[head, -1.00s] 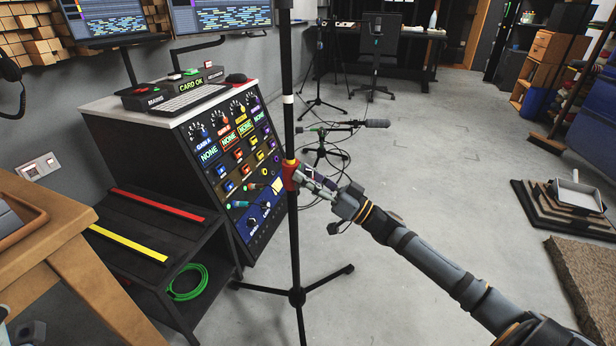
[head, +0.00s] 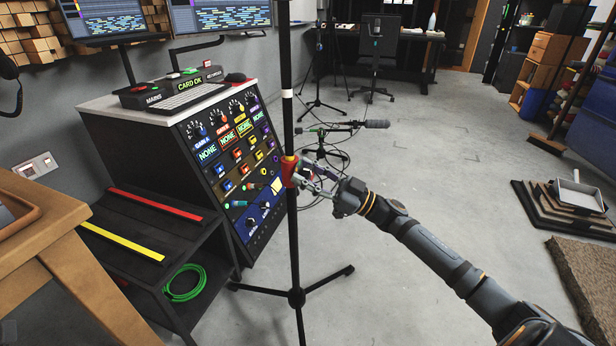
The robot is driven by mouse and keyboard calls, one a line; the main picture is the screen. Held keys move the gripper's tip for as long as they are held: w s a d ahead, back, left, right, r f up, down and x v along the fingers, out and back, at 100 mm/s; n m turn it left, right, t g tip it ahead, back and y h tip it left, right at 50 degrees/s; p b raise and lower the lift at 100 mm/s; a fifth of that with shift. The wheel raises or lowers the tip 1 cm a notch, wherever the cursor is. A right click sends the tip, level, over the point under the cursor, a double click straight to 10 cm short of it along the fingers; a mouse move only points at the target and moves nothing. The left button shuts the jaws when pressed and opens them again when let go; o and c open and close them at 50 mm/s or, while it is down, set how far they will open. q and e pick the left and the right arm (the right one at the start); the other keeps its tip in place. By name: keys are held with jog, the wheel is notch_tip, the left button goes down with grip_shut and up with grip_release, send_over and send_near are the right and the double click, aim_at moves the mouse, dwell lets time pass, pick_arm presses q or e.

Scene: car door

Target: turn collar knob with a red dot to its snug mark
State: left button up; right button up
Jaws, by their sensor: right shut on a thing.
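A black microphone stand pole (head: 286,120) rises in front of the rack, with a red collar (head: 290,172) around it at mid height and a yellow band just above. My right gripper (head: 308,176) comes in from the lower right and is at the right side of this collar. It is shut on the collar knob, which its fingers mostly hide. The red dot and the snug mark are too small or hidden to make out. My left gripper is not in view.
A control rack (head: 230,165) with knobs and lit labels stands close behind the pole. A low dark shelf (head: 150,235) and a wooden table (head: 70,270) are at left. The tripod legs (head: 296,296) spread on the floor.

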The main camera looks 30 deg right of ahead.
jog(key=shift+n+g+y, duration=0.5)
jog(key=shift+n+g, duration=0.3)
jog(key=shift+n, duration=1)
jog(key=o, duration=1.2)
jog(key=shift+s, duration=0.1)
jog(key=shift+s+d+f, duration=0.2)
jog(key=shift+d+f, duration=0.05)
jog(key=v, duration=0.6)
jog(key=shift+s+d, duration=0.2)
jog(key=shift+d, duration=0.15)
